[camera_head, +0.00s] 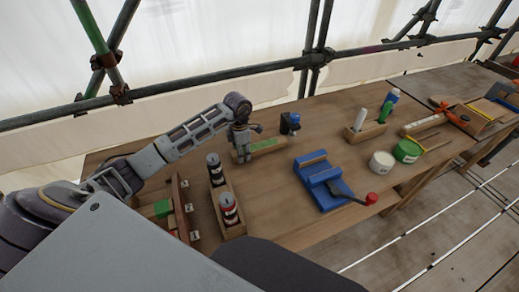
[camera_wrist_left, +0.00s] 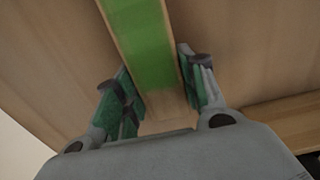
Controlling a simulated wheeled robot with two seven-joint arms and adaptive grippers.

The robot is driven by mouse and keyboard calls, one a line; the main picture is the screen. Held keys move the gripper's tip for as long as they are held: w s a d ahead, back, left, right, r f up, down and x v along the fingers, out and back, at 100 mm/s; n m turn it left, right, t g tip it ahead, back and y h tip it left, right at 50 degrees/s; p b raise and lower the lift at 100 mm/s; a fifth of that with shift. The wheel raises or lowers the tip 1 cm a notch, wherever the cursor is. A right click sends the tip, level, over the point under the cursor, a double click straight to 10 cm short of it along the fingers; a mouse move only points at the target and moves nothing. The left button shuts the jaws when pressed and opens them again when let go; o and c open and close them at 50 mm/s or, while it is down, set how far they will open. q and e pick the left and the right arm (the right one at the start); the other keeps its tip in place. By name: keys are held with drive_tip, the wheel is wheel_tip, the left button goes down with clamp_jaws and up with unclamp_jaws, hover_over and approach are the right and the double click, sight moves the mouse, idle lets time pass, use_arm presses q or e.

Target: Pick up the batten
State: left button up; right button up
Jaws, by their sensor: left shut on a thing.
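The batten (camera_head: 266,144) is a pale wooden strip with a green painted stretch on its top face. In the head view it is at the middle of the workbench, partly hidden by my left gripper (camera_head: 242,157). In the left wrist view the batten (camera_wrist_left: 139,42) runs down from the top edge and its near end lies between the green-padded fingers of the left gripper (camera_wrist_left: 158,92). The left gripper is shut on it. I cannot tell whether the batten touches the bench. My right gripper is not in view.
A wooden tray (camera_head: 234,229) with dark cans stands in front. A small dark blue object (camera_head: 289,122) is behind. A white tub (camera_head: 381,162) and green-topped tub (camera_head: 407,151) are further right.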

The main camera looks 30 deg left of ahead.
use_arm(q)
drive_tip(key=c, duration=0.4)
drive_tip(key=shift+r, duration=0.15)
drive_tip(key=shift+r+p, duration=0.3)
drive_tip(key=shift+r, duration=0.05)
drive_tip(key=shift+r+p, duration=0.4)
drive_tip(key=shift+r, duration=0.25)
wheel_tip(320, 180, up, 4)
drive_tip(key=shift+f+p, duration=0.2)
drive_tip(key=shift+p, duration=0.9)
wheel_tip(320, 180, up, 4)
drive_tip(key=shift+r+p, duration=0.1)
drive_tip(key=shift+p, duration=1.05)
wheel_tip(320, 180, up, 8)
drive_tip(key=p, duration=0.4)
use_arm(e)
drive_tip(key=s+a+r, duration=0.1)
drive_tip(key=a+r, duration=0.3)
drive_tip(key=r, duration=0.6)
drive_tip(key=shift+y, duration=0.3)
